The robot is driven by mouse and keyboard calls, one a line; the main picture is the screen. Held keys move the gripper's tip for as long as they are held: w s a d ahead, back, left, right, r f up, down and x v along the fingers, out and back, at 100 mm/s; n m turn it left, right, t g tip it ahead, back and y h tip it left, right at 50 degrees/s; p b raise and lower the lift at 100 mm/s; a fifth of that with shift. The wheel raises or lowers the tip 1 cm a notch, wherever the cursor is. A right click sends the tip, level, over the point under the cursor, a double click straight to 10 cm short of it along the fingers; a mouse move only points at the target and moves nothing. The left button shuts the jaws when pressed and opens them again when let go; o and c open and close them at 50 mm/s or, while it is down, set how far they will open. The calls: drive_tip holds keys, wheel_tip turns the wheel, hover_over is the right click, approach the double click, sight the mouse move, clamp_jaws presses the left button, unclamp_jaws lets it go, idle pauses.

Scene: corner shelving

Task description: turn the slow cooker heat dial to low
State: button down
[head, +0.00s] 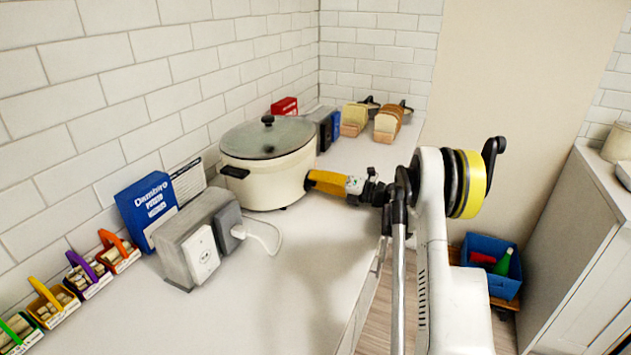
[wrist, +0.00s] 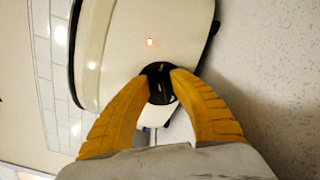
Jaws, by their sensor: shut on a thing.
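The slow cooker (head: 265,180) is cream-coloured with a dark glass lid and black handles. It stands on the counter against the tiled wall. In the wrist view its side (wrist: 135,45) fills the upper middle, with a small lit orange indicator (wrist: 150,42). The black heat dial (wrist: 160,84) sits low on that side. My gripper (wrist: 162,80) has yellow fingers shut on the dial, one on each side. In the head view my gripper (head: 310,181) reaches the cooker's right side, and the dial is hidden there. The dial's setting marks cannot be read.
A grey outlet box (head: 185,245) with a white plug and cord stands left of the cooker, beside a blue box (head: 145,210). Small handled baskets (head: 90,275) line the wall. Bread loaves (head: 388,122) stand behind. The front counter is clear.

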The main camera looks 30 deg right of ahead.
drive_tip(key=shift+m, duration=1)
drive_tip(key=shift+w, duration=0.1)
drive_tip(key=c, duration=1.1)
unclamp_jaws()
drive_tip(key=v, duration=1.2)
